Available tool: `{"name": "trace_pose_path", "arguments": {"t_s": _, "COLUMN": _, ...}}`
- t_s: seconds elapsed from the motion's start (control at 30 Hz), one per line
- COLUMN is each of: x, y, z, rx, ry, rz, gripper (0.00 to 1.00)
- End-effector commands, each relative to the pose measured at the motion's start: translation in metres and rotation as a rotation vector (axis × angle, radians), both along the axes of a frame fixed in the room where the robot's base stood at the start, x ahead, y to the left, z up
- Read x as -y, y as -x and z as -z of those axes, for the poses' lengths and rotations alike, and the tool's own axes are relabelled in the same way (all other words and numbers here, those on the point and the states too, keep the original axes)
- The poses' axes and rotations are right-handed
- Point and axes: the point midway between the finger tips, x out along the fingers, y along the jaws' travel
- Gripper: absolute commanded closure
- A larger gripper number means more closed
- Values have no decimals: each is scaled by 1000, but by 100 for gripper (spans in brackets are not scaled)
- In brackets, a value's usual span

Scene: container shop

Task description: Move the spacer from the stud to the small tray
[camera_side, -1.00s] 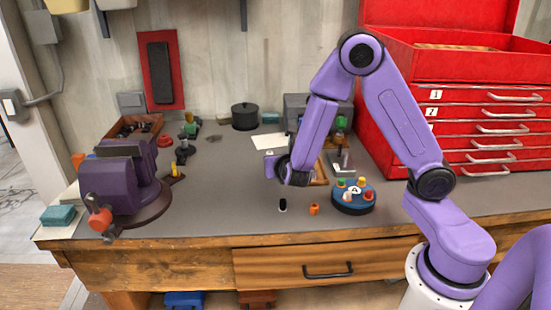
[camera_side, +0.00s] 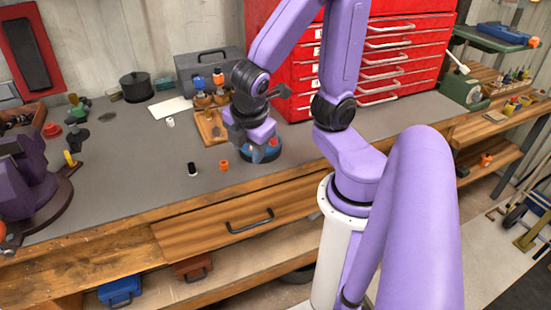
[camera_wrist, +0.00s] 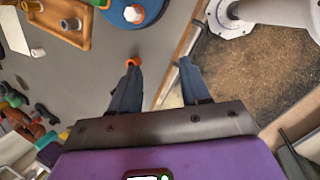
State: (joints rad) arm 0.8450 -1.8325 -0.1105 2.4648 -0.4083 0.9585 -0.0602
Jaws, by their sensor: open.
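My gripper (camera_wrist: 159,63) is open, its two fingers apart with nothing between them. In the side view it hangs over the blue round stand (camera_side: 262,155) and hides part of it. The stand also shows at the top of the wrist view (camera_wrist: 117,13), with an orange ring and a white piece on it. A small orange ring-like piece (camera_side: 224,165) lies on the bench in front of the stand; it shows beyond the left fingertip in the wrist view (camera_wrist: 135,61). I cannot tell which piece is the spacer or the stud.
The purple vise (camera_side: 25,190) is at left, the red drawer cabinet (camera_side: 340,60) behind my arm. The grey bench top (camera_side: 125,160) between vise and tray is mostly clear.

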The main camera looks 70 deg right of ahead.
Motion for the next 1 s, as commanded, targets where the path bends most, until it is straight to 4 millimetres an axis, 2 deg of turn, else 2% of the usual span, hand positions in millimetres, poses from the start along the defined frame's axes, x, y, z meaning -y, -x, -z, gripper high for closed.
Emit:
{"name": "trace_pose_path", "arguments": {"t_s": 0.03, "x": -8, "y": 17, "z": -3, "rx": -24, "ry": -77, "rz": 43, "gripper": 54}}
{"name": "trace_pose_path", "arguments": {"t_s": 0.13, "x": -23, "y": 45, "z": -8, "rx": -82, "ry": -204, "rz": 119, "gripper": 54}}
{"name": "trace_pose_path", "arguments": {"t_s": 0.27, "x": -35, "y": 69, "z": -14, "rx": -140, "ry": -302, "rz": 182, "gripper": 54}}
{"name": "trace_pose_path", "arguments": {"t_s": 0.3, "x": -37, "y": 73, "z": -15, "rx": -152, "ry": -318, "rz": 194, "gripper": 58}}
{"name": "trace_pose_path", "arguments": {"t_s": 0.33, "x": -38, "y": 75, "z": -15, "rx": -158, "ry": -328, "rz": 200, "gripper": 58}}
{"name": "trace_pose_path", "arguments": {"t_s": 0.8, "x": -40, "y": 77, "z": -16, "rx": -167, "ry": -338, "rz": 209, "gripper": 58}}
{"name": "trace_pose_path", "arguments": {"t_s": 0.93, "x": -47, "y": 64, "z": -22, "rx": -167, "ry": -336, "rz": 203, "gripper": 58}}
{"name": "trace_pose_path", "arguments": {"t_s": 1.0, "x": -56, "y": 48, "z": -29, "rx": -168, "ry": -334, "rz": 193, "gripper": 58}}
